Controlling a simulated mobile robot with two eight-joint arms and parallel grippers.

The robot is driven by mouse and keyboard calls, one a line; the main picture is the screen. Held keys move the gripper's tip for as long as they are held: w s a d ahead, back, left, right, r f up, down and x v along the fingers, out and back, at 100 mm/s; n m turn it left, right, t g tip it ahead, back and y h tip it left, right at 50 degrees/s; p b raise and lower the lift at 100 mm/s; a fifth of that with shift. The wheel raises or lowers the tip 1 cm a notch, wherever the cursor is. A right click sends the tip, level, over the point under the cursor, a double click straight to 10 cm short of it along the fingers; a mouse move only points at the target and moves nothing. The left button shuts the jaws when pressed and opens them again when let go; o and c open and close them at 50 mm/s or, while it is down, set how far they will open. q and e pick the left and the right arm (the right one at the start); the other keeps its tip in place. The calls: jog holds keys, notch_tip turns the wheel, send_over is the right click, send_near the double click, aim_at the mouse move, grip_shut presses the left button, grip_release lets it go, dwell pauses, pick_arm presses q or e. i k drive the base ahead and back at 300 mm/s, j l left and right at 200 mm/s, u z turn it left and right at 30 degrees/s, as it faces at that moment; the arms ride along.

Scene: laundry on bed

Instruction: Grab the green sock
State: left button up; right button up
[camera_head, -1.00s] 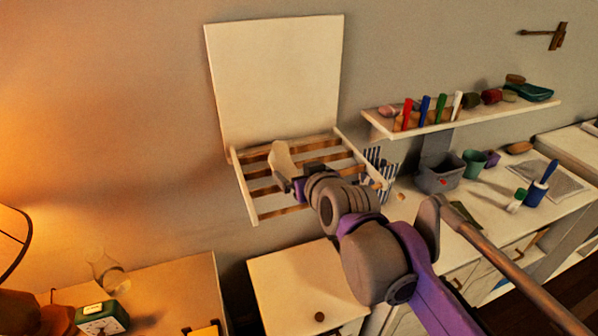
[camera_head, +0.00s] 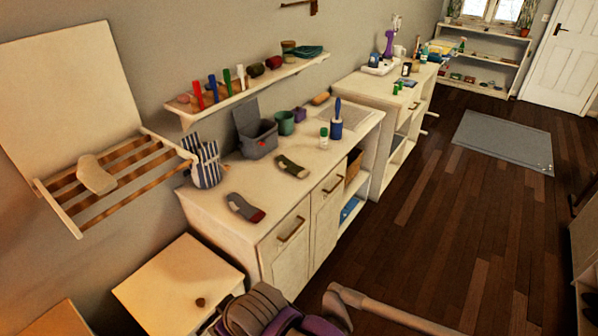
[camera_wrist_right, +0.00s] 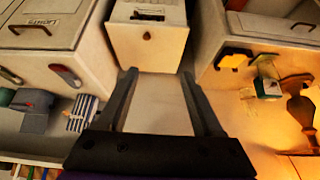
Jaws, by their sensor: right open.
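The green sock (camera_head: 292,166), dark green with pale grey parts, lies flat on the white counter near its front edge. A grey sock with a red end (camera_head: 245,207) lies nearer on the same counter, and a similar grey and red sock (camera_wrist_right: 67,76) shows at the left of the right wrist view. A cream sock (camera_head: 96,176) lies on the slatted wall rack. My right gripper (camera_wrist_right: 158,82) is open, with nothing between its fingers, above a white surface. I cannot surely pick out the green sock in the right wrist view. My left gripper is not in view.
A blue-striped holder (camera_head: 206,165), grey bin (camera_head: 261,141), green cup (camera_head: 285,122) and lint roller (camera_head: 336,120) stand on the counter. A wall shelf (camera_head: 252,88) hangs above. A white cabinet (camera_head: 178,277) stands in front. The wood floor at right is open.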

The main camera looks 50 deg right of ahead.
aim_at(288, 166)
jog(key=i+z, duration=0.1)
jog(key=z, duration=0.85)
jog(key=i+j+z, duration=0.1)
jog(key=z, duration=0.4)
jog(key=j+z, duration=0.2)
jog(key=z, duration=0.25)
jog(key=i+l+u, duration=0.2)
jog(key=i+l, duration=0.2)
jog(key=l, duration=0.2)
jog(key=i+l+u, duration=0.1)
jog(key=l, duration=0.25)
jog(key=i+l+u, duration=0.1)
jog(key=l, duration=0.25)
jog(key=i+l+u, duration=0.1)
jog(key=i+l, duration=0.15)
jog(key=i+l+u, duration=0.1)
jog(key=l, duration=0.35)
jog(key=i+l+u, duration=0.1)
jog(key=l, duration=0.3)
jog(key=i+l, duration=0.1)
jog(key=i, duration=0.2)
jog(key=i+l+u, duration=0.15)
jog(key=i, duration=0.2)
